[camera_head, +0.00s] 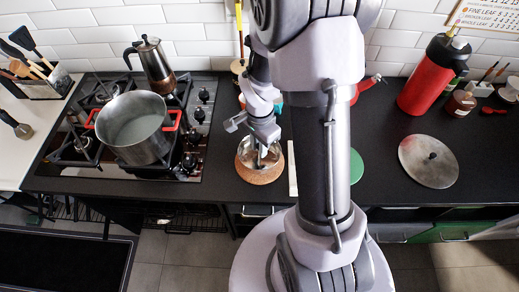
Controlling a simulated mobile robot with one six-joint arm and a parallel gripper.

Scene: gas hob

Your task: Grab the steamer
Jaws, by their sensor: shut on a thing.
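A small round metal vessel with a cork-brown lower part (260,174), which looks like the steamer, is on the black counter just right of the hob. My gripper (262,153) reaches down from above into it and is shut on it, as far as I can tell at its inner part. The fingers are small and partly hidden, so the exact grip point is not clear. The vessel appears upright and at counter level; I cannot tell whether it is lifted.
A steel pot with red handles (135,127) and a moka pot (154,66) stand on the gas hob (183,176). A red extinguisher-like bottle (428,78) and a round lid (428,162) are at right. My arm hides the middle counter.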

